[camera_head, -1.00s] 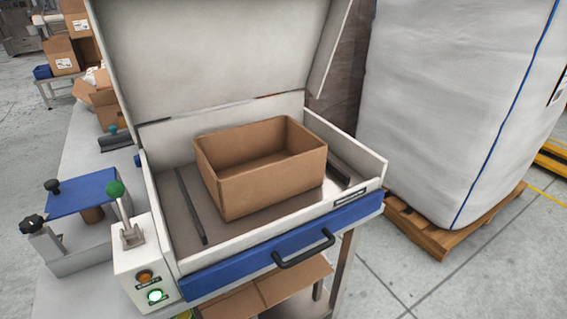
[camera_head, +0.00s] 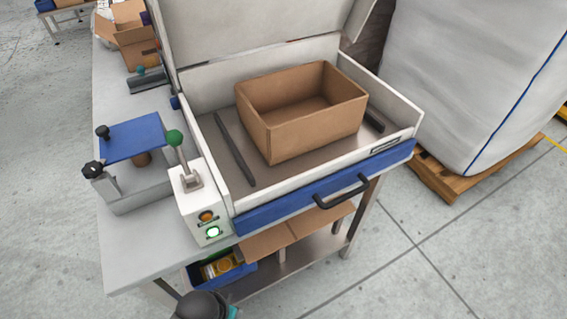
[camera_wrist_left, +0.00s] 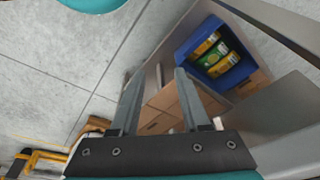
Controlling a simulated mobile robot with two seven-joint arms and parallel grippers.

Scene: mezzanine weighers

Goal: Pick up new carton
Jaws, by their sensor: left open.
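An open, empty brown carton (camera_head: 300,115) stands upright inside the white machine with a raised lid. Flat brown cardboard (camera_head: 297,232) lies on the shelf below the machine; it also shows in the left wrist view (camera_wrist_left: 165,112), beyond the fingers. I cannot tell how many pieces it is. My left gripper (camera_wrist_left: 158,76) is open, its two grey fingers apart with nothing held between them. In the head view only a dark rounded part of my arm shows at the bottom edge. My right gripper is not in view.
A blue bin (camera_head: 222,270) with yellow-green items sits on the lower shelf, left of the cardboard; the wrist view shows it too (camera_wrist_left: 238,76). The machine's blue front (camera_head: 270,210) with a black handle (camera_head: 342,192) overhangs the shelf. The floor (camera_head: 430,265) at right is clear.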

